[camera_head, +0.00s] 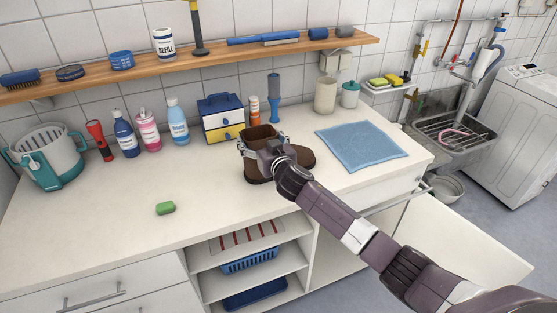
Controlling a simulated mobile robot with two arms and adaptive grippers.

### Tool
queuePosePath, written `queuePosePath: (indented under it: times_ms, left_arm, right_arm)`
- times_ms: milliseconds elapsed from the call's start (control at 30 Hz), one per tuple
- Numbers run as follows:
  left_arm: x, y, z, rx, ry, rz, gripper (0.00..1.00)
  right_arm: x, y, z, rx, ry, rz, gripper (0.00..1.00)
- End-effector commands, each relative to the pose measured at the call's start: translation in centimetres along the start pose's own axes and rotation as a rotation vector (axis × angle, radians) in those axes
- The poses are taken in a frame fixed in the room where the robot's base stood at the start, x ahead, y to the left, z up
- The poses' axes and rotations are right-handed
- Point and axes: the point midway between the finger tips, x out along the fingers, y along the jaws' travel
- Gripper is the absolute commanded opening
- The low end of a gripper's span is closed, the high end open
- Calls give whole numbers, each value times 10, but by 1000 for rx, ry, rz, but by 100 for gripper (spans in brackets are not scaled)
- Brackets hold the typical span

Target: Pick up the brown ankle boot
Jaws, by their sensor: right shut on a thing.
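The brown ankle boot (257,174) stands upright on the white counter, its open top facing up and its toe pointing right. My right gripper (262,149) is at the boot's shaft, shut on it, with the wrist in front hiding part of the boot. The sole appears at counter level; I cannot tell whether it is lifted. My left gripper is not in view.
Behind the boot stand a blue and yellow box (222,120), an orange-labelled tube (254,109) and several bottles. Open shelves (250,256) are below; the left-front counter is mostly clear.

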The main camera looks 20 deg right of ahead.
Motion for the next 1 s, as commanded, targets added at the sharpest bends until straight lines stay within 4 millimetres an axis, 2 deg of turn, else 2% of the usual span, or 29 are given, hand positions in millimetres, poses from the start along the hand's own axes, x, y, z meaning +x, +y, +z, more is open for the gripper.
queuePosePath:
  times_ms: [67,367,767,867,1000]
  left_arm:
    - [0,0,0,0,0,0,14]
    - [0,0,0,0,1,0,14]
    - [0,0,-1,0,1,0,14]
    - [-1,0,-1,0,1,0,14]
    - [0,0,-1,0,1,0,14]
  right_arm:
    - [0,0,0,0,0,0,53]
    - [0,0,0,-1,0,0,20]
    - [-1,1,-10,-1,6,0,19]
    - [-2,1,-22,-2,9,0,19]
    - [-6,1,-48,-2,11,0,19]
